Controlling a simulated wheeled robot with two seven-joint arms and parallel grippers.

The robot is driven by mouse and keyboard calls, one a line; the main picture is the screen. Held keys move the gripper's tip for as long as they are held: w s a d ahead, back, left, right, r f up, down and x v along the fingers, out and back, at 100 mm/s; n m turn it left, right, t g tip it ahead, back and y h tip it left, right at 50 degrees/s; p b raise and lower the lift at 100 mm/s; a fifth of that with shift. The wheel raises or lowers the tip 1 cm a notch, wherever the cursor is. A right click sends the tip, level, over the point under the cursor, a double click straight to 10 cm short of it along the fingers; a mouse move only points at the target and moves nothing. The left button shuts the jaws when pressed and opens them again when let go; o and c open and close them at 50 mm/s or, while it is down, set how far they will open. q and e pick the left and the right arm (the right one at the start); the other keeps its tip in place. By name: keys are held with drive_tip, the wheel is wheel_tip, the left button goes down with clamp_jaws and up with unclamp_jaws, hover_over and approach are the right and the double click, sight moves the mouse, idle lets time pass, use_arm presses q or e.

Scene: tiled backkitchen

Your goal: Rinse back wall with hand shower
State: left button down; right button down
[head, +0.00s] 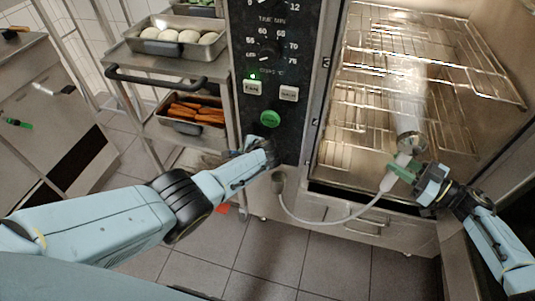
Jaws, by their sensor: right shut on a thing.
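My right gripper (424,178) is shut on the hand shower (388,181) at the oven's open front. The shower has a pale handle and a green part by my fingers. Its head points up into the oven, and a whitish streak like water spray rises from it. The back wall (385,92) of the oven chamber shows partly behind wire racks, bright where the streak passes. A grey hose (335,221) loops from the shower to a fitting below the control panel. My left gripper (258,150) is in front of the panel's lower left edge; its fingers are too unclear to read.
Wire racks (420,60) fill the chamber. The control panel (270,50) has dials and a green button (270,119). At left a steel trolley (130,52) holds a tray of pale rounds (178,36) and a tray of carrots (195,112). Tiled floor (270,260) is open below.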

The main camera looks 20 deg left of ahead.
idle(0.6)
use_arm(q)
drive_tip(key=c, duration=1.7)
unclamp_jaws()
drive_tip(key=shift+d+r, duration=0.1)
drive_tip(key=shift+r, duration=0.05)
drive_tip(key=shift+s+d+r, duration=0.25)
drive_tip(key=shift+d+r, duration=0.05)
drive_tip(key=shift+d, duration=0.05)
drive_tip(key=v, duration=1)
drive_tip(key=shift+s+d+r, duration=0.2)
drive_tip(key=shift+s+d, duration=0.05)
drive_tip(key=shift+d, duration=0.05)
drive_tip(key=shift+f, duration=0.1)
